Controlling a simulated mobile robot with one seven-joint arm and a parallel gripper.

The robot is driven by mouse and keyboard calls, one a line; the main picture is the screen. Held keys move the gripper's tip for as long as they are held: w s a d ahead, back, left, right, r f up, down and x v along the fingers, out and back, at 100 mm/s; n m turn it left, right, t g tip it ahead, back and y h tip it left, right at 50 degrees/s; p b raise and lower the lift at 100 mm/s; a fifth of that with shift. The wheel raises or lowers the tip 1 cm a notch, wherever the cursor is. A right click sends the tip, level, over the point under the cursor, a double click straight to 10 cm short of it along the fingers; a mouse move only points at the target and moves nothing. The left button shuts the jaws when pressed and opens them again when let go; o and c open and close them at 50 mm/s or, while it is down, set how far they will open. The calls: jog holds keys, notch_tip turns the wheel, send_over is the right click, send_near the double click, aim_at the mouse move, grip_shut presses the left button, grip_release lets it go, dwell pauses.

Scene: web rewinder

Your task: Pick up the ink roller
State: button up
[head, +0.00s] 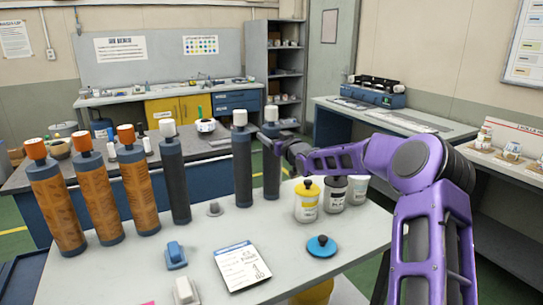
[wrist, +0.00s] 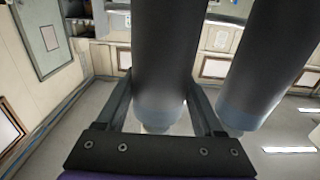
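Several rollers stand upright on the light table. Three have orange-brown patterned barrels (head: 104,196) and the others are dark grey with pale top knobs. My gripper (head: 285,146) is at the upper part of the rightmost dark roller (head: 271,174). In the wrist view, a dark roller (wrist: 163,60) passes between the two fingers of my gripper (wrist: 160,95), and I cannot tell whether both fingers touch it. A second dark roller (wrist: 262,65) is close beside it, outside the fingers. The frames do not show which roller is the ink roller.
Yellow-lidded (head: 307,202), dark-lidded (head: 335,194) and white (head: 358,188) containers stand right of the dark rollers. A blue disc (head: 321,246), a label card (head: 243,266) and a blue block (head: 175,255) lie at the table's front. A dark workbench (head: 215,148) is behind.

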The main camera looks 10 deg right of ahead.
aim_at(271, 107)
jog(key=shift+r, duration=0.1)
jog(key=c, duration=0.9)
notch_tip(271, 107, up, 10)
jog(key=shift+r+p, duration=0.1)
jog(key=shift+p, duration=0.95)
